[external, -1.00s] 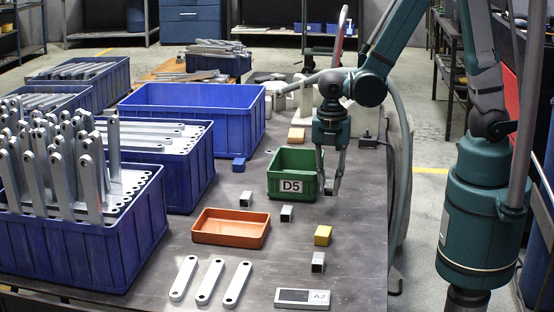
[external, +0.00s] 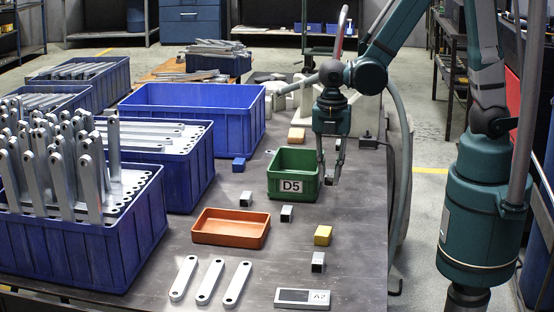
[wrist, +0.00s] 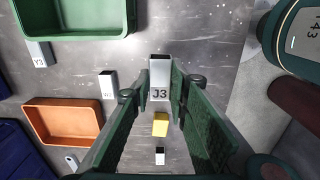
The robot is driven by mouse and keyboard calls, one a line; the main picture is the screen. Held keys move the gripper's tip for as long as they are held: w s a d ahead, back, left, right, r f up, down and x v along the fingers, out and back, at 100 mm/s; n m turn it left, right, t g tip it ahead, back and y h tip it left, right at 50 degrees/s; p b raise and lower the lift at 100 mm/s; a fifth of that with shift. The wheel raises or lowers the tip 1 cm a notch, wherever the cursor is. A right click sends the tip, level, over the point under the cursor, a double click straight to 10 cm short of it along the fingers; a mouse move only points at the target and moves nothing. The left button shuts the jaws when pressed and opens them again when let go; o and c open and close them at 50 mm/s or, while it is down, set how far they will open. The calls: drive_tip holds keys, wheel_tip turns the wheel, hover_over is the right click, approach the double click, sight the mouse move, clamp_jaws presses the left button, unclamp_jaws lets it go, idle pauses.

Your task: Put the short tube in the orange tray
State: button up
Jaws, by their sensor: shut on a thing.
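A short square grey tube marked J3 (wrist: 160,80) is between the fingertips of my gripper (wrist: 161,88) in the wrist view; the gripper is shut on it. In the external view my gripper (external: 330,178) is at the right side of the green bin, and the held tube cannot be made out clearly. The shallow orange tray (external: 230,240) lies to the left and nearer the camera, and looks empty. It also shows at the left of the wrist view (wrist: 62,138).
The green bin D5 (external: 292,194) stands left of my gripper. Other short tubes (external: 246,199), (external: 286,213), (external: 318,262) and a yellow block (external: 323,235) stand around the tray. Flat bars (external: 210,282) and an A2 plate (external: 302,298) lie in front. Large blue crates (external: 125,235) are at left.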

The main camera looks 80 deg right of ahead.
drive_tip(key=w+a+r, duration=0.1)
drive_tip(key=w+a, duration=0.3)
drive_tip(key=w, duration=0.3)
drive_tip(key=w+a, duration=0.4)
drive_tip(key=w, duration=0.3)
drive_tip(key=p, duration=0.2)
hover_over(231, 222)
drive_tip(key=s+a, duration=0.2)
drive_tip(key=a, duration=0.4)
drive_tip(key=shift+w+a+f, duration=0.1)
drive_tip(key=shift+w+a, duration=0.1)
drive_tip(key=shift+f+b, duration=0.85)
drive_tip(key=shift+f, duration=2.3)
drive_tip(key=shift+f+b, duration=0.45)
drive_tip(key=shift+f, duration=1.4)
drive_tip(key=shift+f, duration=0.15)
